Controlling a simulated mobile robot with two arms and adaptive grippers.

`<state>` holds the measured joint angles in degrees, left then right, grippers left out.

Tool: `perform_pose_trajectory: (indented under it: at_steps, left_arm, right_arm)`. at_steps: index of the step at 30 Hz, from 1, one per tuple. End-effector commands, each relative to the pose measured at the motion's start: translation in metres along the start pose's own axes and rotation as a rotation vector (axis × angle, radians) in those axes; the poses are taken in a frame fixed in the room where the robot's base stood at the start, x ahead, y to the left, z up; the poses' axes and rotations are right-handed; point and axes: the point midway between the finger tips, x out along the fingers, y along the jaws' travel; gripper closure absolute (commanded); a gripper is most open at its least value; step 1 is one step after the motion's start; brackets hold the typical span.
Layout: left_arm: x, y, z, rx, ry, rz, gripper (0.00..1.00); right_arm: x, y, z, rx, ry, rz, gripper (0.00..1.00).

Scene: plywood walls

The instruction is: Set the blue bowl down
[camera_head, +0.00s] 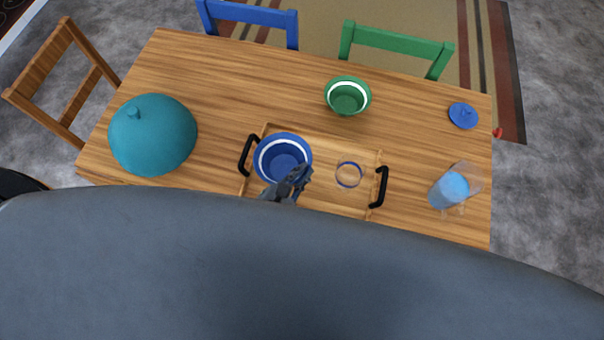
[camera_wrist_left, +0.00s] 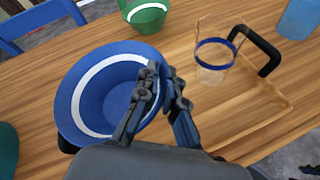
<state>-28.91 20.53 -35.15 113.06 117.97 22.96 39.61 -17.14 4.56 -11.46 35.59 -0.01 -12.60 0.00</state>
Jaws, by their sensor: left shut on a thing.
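The blue bowl (camera_head: 270,160) with a white band inside is over the left part of the wooden tray (camera_head: 325,202) in the head view. My left gripper (camera_head: 300,176) is shut on the bowl's right rim. In the left wrist view the bowl (camera_wrist_left: 88,80) looks tilted, and the gripper fingers (camera_wrist_left: 166,85) pinch its near right edge. I cannot tell whether the bowl's base touches the tray, as its underside is hidden. My right gripper is not in view.
A clear glass with a blue band (camera_head: 349,175) stands on the tray's right part. Around the tray are a green bowl (camera_head: 348,97), a teal dome (camera_head: 153,136), a pitcher of blue liquid (camera_head: 451,190) and a blue lid (camera_head: 463,115). The table's back left is clear.

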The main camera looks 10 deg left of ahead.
Motion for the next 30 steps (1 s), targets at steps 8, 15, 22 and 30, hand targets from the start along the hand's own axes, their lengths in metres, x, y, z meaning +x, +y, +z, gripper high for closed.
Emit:
perform_pose_trajectory:
  at_steps: [8, 15, 22, 30]
  left_arm:
    - [0.023, 0.001, -0.017, 0.0, -0.002, 0.001, 1.0]
    - [0.039, -0.005, -0.038, 0.001, -0.001, 0.001, 1.0]
    - [0.043, -0.011, -0.049, 0.0, -0.002, 0.001, 1.0]
    - [0.043, -0.011, -0.049, 0.0, -0.001, 0.001, 1.0]
  right_arm:
    - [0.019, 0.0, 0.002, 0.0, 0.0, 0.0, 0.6]
    - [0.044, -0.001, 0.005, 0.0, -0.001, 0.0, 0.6]
    - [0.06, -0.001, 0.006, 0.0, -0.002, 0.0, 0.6]
    - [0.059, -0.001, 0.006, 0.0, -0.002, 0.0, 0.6]
